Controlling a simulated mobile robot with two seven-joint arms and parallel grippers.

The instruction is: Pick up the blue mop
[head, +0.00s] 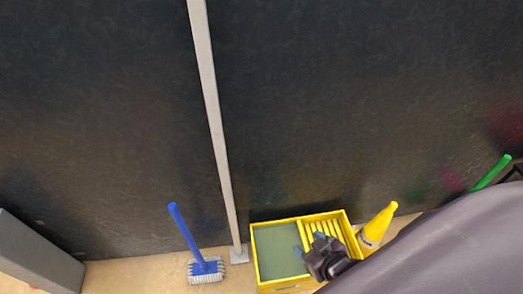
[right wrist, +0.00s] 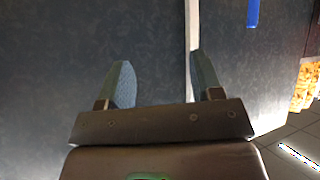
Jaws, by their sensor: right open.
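The blue mop (head: 187,234) stands on the floor against the dark wall, its handle tilted and its grey-white fringed head (head: 206,271) on the floor. My right gripper (head: 305,244) is to the right of the mop, in front of the yellow bucket, open and empty. A blue handle end (right wrist: 253,13) shows at the top right there, beyond the fingers. My left gripper is not in view.
A yellow bucket (head: 257,276) with a slatted insert stands right of the mop. A pale post (head: 218,130) rises between them. A yellow cone (head: 378,222) and a green handle (head: 492,172) are farther right. A grey block (head: 38,255) is at lower left.

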